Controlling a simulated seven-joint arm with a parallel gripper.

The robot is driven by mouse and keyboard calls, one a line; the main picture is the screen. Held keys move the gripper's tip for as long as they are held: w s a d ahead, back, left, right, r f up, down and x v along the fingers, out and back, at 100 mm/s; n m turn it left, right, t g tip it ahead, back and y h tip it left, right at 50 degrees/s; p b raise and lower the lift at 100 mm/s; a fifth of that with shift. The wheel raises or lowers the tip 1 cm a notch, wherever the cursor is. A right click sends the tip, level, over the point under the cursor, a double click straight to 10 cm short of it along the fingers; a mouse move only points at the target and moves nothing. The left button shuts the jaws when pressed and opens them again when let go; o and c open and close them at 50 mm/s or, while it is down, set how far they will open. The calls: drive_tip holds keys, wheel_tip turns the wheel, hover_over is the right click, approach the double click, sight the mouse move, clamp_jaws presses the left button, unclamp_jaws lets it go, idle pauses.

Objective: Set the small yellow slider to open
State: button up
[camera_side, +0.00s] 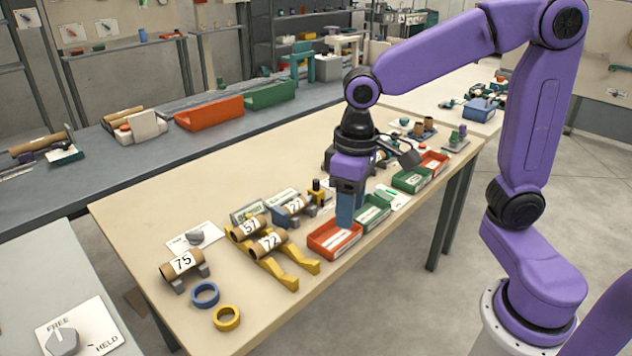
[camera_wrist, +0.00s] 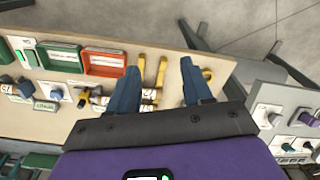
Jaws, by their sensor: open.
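A small yellow piece with a dark top (camera_side: 316,192) stands on the tan table, left of my gripper in the side view. It may be the yellow slider; its setting is too small to read. A yellow piece with a dark bar (camera_wrist: 83,98) shows left of my fingers in the wrist view, probably the same thing. My gripper (camera_side: 345,224) points down by the orange-red tray in the side view. In the wrist view my gripper (camera_wrist: 160,64) has its two blue fingers spread apart, with nothing held between them.
An orange-red tray (camera_side: 321,248) and green tray (camera_side: 386,215) line the table's front edge. Cardboard tubes marked 57 (camera_side: 250,228), 72 (camera_side: 268,243) and 75 (camera_side: 182,264) lie on holders to the left. Blue (camera_side: 205,294) and yellow (camera_side: 227,318) rings lie nearby. The table's back left is clear.

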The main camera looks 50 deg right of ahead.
drive_tip(key=w+m, duration=0.5)
drive_tip(key=w, duration=0.5)
drive_tip(key=m, duration=1.7)
hover_over(316, 180)
wheel_tip(316, 180, down, 4)
drive_tip(key=r, duration=0.1)
wheel_tip(316, 180, down, 17)
drive_tip(key=shift+f, duration=0.15)
drive_tip(key=shift+d, duration=0.1)
clamp_jaws()
